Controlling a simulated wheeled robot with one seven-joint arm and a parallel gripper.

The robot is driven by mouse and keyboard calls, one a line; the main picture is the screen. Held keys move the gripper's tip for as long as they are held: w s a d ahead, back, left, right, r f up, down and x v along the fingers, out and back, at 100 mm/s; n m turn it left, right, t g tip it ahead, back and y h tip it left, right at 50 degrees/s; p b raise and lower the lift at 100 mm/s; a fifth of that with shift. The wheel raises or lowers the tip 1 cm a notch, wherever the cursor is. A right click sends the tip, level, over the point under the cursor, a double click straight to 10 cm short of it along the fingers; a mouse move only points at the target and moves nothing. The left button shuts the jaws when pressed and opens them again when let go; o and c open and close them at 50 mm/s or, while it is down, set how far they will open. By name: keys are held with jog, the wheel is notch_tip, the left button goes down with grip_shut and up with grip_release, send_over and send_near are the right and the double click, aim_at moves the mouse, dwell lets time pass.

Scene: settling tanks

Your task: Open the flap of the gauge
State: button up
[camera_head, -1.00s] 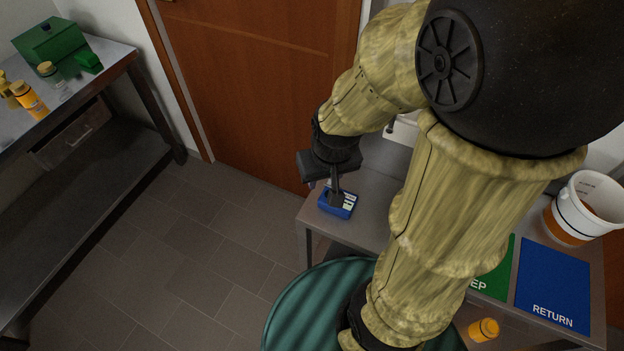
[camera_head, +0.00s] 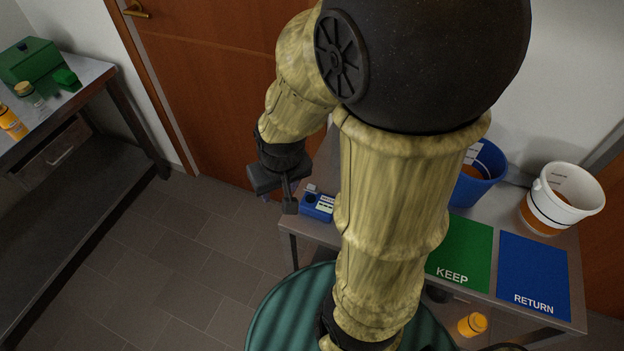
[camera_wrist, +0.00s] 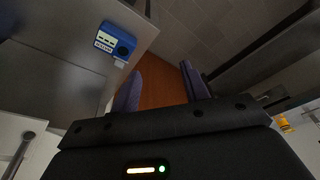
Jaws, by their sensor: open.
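The gauge (camera_head: 318,208) is a small blue box at the left end of the steel table. It also shows at the upper left of the wrist view (camera_wrist: 113,38). Its round dark well is uncovered, and a small pale flap (camera_head: 311,188) sticks up at the edge beside the well; it appears to stand open. The flap also shows in the wrist view (camera_wrist: 120,63). My gripper (camera_head: 290,203) is just left of the gauge, apart from it. In the wrist view its two fingers (camera_wrist: 162,90) are spread, with nothing between them.
Right of my arm, the table holds a green KEEP mat (camera_head: 462,252), a blue RETURN mat (camera_head: 533,278), a blue bucket (camera_head: 480,178) and a white bucket (camera_head: 563,200). An orange bottle (camera_head: 472,325) is below. Left is another bench (camera_head: 80,90); floor between is clear.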

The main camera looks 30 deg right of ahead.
jog(key=w+d+r+m+g+p, duration=0.2)
jog(key=w+d+r+m+p, duration=0.2)
jog(key=d+m+p, duration=0.3)
jog(key=m+p, duration=0.3)
jog(key=p, duration=0.2)
send_over(314, 187)
jog(key=shift+w+d+r+g, duration=0.1)
jog(key=shift+w+r+g, duration=0.15)
jog(key=shift+w, duration=0.2)
jog(key=shift+f, duration=0.15)
notch_tip(314, 187, down, 17)
jog(key=p, duration=0.3)
jog(key=shift+f, duration=0.1)
jog(key=shift+c, duration=0.4)
jog(key=c, duration=0.6)
